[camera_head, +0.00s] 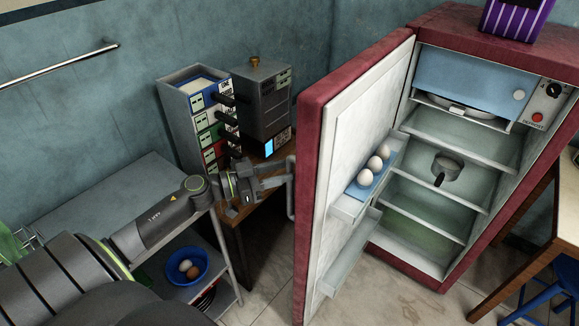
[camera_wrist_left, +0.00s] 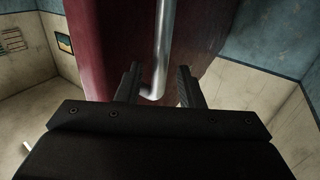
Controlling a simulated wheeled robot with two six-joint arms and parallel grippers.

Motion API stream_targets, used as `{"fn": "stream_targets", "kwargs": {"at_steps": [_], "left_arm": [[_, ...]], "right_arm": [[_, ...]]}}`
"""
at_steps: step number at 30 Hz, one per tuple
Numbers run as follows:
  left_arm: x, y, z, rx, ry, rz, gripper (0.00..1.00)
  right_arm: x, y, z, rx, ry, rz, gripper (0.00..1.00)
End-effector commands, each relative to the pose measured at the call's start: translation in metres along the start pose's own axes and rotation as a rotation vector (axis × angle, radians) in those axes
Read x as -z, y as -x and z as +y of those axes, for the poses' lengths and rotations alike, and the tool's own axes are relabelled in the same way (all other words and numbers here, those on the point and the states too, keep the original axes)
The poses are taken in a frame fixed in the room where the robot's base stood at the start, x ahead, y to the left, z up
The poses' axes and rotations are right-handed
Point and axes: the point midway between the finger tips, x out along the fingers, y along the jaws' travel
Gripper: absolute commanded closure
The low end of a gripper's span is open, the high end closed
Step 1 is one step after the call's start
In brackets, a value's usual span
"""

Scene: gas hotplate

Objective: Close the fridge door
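The red fridge (camera_head: 440,262) stands at the right with its inside showing. Its door (camera_head: 312,165) is wide open toward the left, with white inner shelves facing me. A grey metal handle (camera_head: 290,200) is on the door's outer side, partly hidden by the door and my gripper. My left gripper (camera_head: 280,174) is at this handle, outside the door. In the left wrist view, the handle (camera_wrist_left: 165,45) runs between the two fingers of my left gripper (camera_wrist_left: 158,74), which stand apart with gaps around the bar. The red door face (camera_wrist_left: 110,45) is behind it. My right gripper is not in view.
Eggs (camera_head: 375,163) sit in the door shelf, and a pot (camera_head: 445,172) stands on a fridge shelf. Tiled floor before the fridge is clear.

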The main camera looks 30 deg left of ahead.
Motion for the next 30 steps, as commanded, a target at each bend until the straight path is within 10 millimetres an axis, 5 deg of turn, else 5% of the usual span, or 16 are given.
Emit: {"fn": "stream_targets", "kwargs": {"at_steps": [9, 19, 27, 30], "left_arm": [[0.001, -0.028, 0.000, 0.000, 0.000, 0.002, 0.66], [0.000, -0.030, 0.000, 0.000, -0.001, -0.001, 0.66], [0.000, -0.030, 0.000, 0.000, -0.001, -0.001, 1.00], [0.000, -0.030, 0.000, 0.000, -0.001, -0.001, 1.00]], "right_arm": [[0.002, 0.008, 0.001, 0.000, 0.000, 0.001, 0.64], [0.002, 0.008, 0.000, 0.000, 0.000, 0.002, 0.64], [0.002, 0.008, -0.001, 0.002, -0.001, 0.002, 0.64], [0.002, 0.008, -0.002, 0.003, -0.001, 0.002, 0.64]]}}
